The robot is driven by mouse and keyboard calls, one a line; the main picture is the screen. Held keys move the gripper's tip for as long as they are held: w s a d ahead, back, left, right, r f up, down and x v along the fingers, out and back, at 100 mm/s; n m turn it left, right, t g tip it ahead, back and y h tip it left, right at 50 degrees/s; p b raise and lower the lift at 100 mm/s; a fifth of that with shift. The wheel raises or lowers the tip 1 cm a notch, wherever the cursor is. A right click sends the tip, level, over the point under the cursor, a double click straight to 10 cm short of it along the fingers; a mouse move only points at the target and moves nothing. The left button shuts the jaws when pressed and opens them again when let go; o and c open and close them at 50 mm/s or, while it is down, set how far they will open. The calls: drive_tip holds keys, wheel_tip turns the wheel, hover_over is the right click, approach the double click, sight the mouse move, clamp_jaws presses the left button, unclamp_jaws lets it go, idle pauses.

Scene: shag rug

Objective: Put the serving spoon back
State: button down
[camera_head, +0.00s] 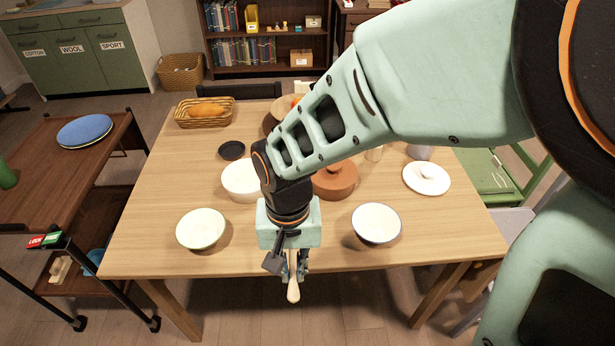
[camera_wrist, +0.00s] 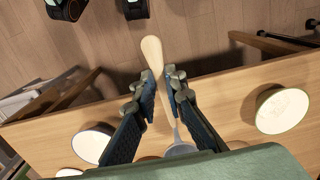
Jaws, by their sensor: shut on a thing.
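The serving spoon has a pale handle (camera_head: 293,291) that points down past the table's front edge in the head view. In the wrist view its handle (camera_wrist: 153,58) runs between the fingers, and its grey bowl end (camera_wrist: 180,149) shows near the palm, partly hidden. My gripper (camera_head: 293,264) is shut on the handle at the middle of the front edge. The two fingers of my gripper (camera_wrist: 161,82) lie on either side of the handle in the wrist view. My arm hides part of the table behind it.
A side cart (camera_head: 60,150) stands left.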

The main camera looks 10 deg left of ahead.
drive_tip(key=w+a+f, duration=0.1)
drive_tip(key=w+f, duration=0.2)
drive_tip(key=w, duration=0.1)
drive_tip(key=w+a+f, duration=0.1)
drive_tip(key=w+f, duration=0.2)
drive_tip(key=w, duration=0.1)
drive_tip(key=w+a+f, duration=0.1)
drive_tip(key=w+f, duration=0.1)
drive_tip(key=w, duration=0.2)
drive_tip(key=shift+w+a+f, duration=0.1)
drive_tip(key=shift+a+f, duration=0.25)
drive_tip(key=shift+f, duration=0.05)
drive_tip(key=shift+w+a+f, duration=0.1)
drive_tip(key=shift+w+f, duration=0.3)
drive_tip(key=shift+f, duration=0.15)
drive_tip(key=shift+w+f, duration=0.1)
drive_tip(key=shift+f, duration=1.45)
drive_tip(key=shift+f, duration=0.2)
drive_tip(key=c, duration=2)
unclamp_jaws()
drive_tip(key=shift+r, duration=0.1)
